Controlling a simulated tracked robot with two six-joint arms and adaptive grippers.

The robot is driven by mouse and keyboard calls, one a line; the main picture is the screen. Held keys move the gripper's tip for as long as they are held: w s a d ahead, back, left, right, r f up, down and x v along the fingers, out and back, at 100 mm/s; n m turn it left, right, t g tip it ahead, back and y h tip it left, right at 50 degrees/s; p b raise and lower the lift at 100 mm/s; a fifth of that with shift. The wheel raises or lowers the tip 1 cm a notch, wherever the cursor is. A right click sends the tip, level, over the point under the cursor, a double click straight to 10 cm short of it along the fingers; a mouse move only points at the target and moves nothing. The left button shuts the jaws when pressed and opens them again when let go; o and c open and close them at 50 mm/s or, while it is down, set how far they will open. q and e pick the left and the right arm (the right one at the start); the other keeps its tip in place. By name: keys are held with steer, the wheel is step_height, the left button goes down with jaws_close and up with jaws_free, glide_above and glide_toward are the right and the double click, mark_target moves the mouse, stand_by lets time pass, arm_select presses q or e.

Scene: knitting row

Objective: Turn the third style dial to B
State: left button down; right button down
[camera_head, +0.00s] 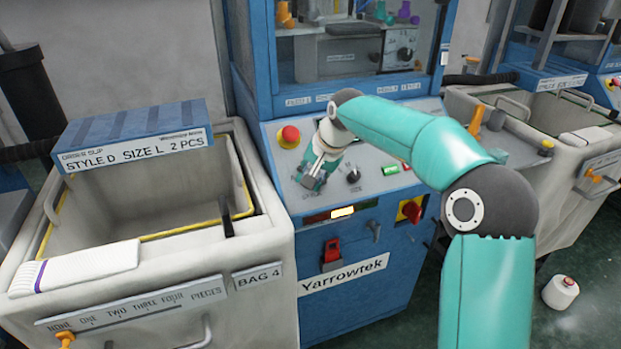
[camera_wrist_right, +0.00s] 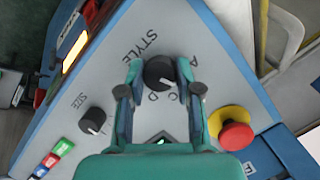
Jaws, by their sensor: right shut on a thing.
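The style dial (camera_wrist_right: 160,72) is a black round knob on the grey sloped panel, with the word STYLE and letters around it in the right wrist view. A, C and D can be read; B is not visible, perhaps behind a finger. A small white mark shows on the dial's lower edge towards C and D; its exact setting is unclear. My right gripper (camera_wrist_right: 160,64) is shut on the dial, one finger on each side. In the head view my right gripper (camera_head: 314,178) covers the dial. My left gripper is not in view.
A red stop button (camera_wrist_right: 236,134) on a yellow base sits close beside the gripper. The black size dial (camera_head: 353,176) and lit buttons (camera_head: 391,170) are on the same panel. A bin (camera_head: 270,235) with an order slip (camera_head: 135,145) reading STYLE D SIZE L stands at left.

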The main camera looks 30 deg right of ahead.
stand_by(0.3)
steer(key=c, duration=0.8)
jaws_free()
steer(key=v, duration=1.2)
steer(key=shift+s+d+f, duration=0.1)
steer(key=shift+f, duration=0.05)
